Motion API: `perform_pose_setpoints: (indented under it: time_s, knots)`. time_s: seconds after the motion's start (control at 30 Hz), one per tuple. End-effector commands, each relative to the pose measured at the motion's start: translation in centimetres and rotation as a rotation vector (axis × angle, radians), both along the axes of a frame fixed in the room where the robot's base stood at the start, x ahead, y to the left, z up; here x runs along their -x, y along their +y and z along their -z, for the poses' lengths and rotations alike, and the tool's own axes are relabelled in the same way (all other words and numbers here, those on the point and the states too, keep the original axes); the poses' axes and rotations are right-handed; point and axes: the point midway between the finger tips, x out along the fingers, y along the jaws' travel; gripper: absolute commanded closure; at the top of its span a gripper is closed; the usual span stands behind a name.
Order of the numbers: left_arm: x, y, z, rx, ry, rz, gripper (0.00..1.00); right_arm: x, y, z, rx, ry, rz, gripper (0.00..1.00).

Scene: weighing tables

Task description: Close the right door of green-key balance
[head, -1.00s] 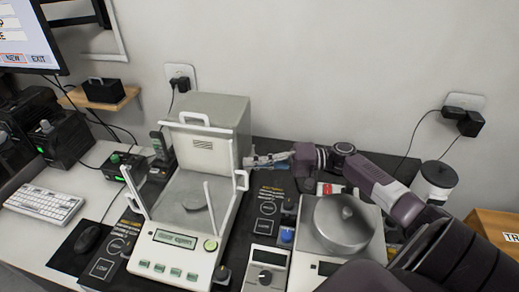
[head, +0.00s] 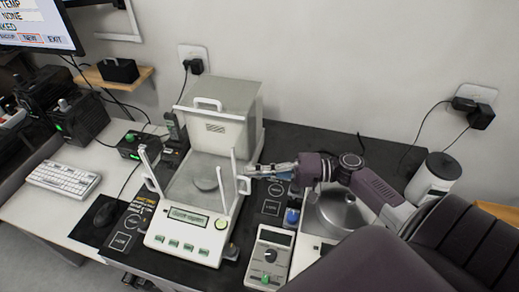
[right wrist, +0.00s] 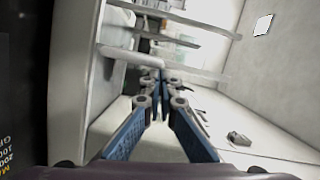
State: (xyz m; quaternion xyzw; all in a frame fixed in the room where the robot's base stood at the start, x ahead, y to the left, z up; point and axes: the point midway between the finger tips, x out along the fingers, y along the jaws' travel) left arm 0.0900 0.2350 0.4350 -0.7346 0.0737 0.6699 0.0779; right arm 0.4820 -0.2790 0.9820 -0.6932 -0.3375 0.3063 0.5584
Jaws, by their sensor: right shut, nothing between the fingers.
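The green-key balance (head: 182,243) stands left of centre in the head view, with a round pan (head: 206,183) inside. Its right door is a clear panel, seen by its white upright edge (head: 233,168) and white handle (head: 243,185); a gap shows between that edge and the front post (head: 219,191). My right gripper (head: 248,171) is shut and empty, its tips just behind the handle; I cannot tell whether they touch it. In the right wrist view the blue fingers (right wrist: 152,82) meet near white balance parts. My left gripper is not in view.
A second balance with a round metal cover (head: 341,210) stands under my right arm. A grey keypad unit (head: 269,257) and a blue-topped item (head: 291,217) are between the balances.

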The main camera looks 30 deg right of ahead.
Motion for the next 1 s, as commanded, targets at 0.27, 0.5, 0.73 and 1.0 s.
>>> perform_pose_setpoints:
  time_s: [0.27, 0.5, 0.73, 1.0]
  knots:
    - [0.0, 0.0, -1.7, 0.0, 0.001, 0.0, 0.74, 3.5, 4.1, -0.2, -0.002, 0.0, 0.0, 1.0]
    - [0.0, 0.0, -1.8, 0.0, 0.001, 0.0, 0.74, 4.5, 5.3, 0.0, -0.001, 0.001, -0.003, 1.0]
    - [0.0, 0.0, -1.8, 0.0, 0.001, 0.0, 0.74, 4.6, 5.4, 0.1, -0.001, 0.001, -0.007, 1.0]
    - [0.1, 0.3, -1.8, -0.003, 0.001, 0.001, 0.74, 5.2, 4.7, 0.3, 0.001, 0.005, -0.007, 1.0]
